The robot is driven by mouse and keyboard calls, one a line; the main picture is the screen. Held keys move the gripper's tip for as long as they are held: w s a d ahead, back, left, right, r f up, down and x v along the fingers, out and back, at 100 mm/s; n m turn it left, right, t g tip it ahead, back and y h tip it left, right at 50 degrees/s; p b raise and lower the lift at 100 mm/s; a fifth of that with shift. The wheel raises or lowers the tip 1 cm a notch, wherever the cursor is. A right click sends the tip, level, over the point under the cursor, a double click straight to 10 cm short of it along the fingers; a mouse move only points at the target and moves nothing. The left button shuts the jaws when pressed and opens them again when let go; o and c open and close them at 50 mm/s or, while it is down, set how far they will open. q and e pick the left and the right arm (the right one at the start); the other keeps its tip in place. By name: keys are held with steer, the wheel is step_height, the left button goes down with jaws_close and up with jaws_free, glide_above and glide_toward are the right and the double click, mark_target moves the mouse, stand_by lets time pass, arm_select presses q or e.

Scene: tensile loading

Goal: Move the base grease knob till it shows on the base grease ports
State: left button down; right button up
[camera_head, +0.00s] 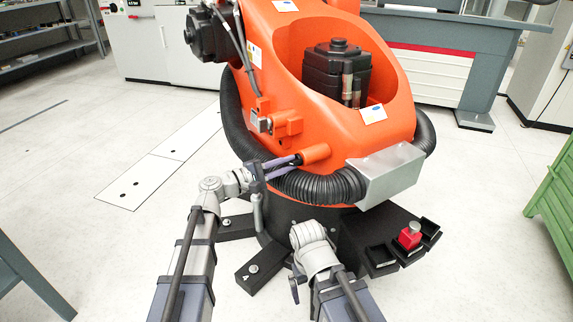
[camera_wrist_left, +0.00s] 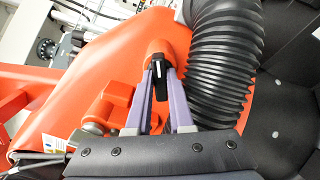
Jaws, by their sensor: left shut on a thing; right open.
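The base grease knob (camera_wrist_left: 160,82) is black with a white mark and sits at the end of an orange cylinder (camera_head: 317,153) on the orange robot. My left gripper (camera_head: 287,164) has its purple fingers on either side of the knob, shut on it; they also show in the left wrist view (camera_wrist_left: 158,80). In the head view the fingers hide the knob. I cannot make out the base grease ports' markings. My right gripper (camera_head: 297,283) is low in the middle, open, away from the knob; its fingertips are hard to make out.
A ribbed black hose (camera_head: 330,187) runs just below the knob, and a silver box (camera_head: 391,173) is to its right. Black trays (camera_head: 380,260) at the base hold a red block (camera_head: 410,235). A green frame (camera_head: 556,188) stands at the right.

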arm_select(q)
steer(key=shift+m, duration=0.7)
steer(key=c, duration=0.8)
jaws_free()
